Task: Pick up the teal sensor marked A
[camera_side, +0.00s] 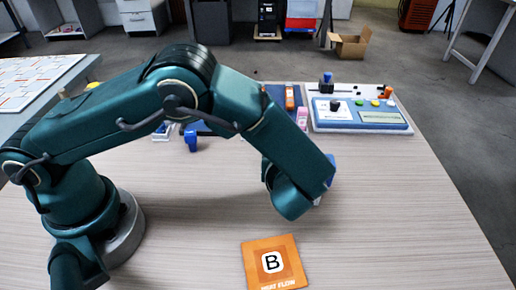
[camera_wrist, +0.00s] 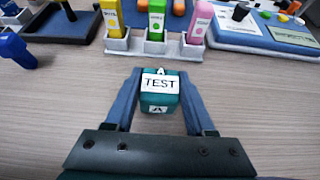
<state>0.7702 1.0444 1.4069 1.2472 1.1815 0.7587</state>
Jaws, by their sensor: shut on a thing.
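The teal sensor (camera_wrist: 159,98) shows in the wrist view as a small block with a white TEST label and the letter A on its white tags. My gripper (camera_wrist: 159,74) has its two blue fingers shut on the sensor's left and right sides. In the side view my arm hides the sensor. Only a bit of blue finger shows past the wrist there. I cannot tell whether the sensor touches the table or is held above it.
An orange card marked B (camera_side: 288,279) lies near the front. Yellow (camera_wrist: 111,17), green (camera_wrist: 157,18) and pink (camera_wrist: 199,22) blocks stand in pale holders ahead. A blue-and-white control panel (camera_side: 340,121) is at the back right. A blue object (camera_wrist: 15,48) stands at left.

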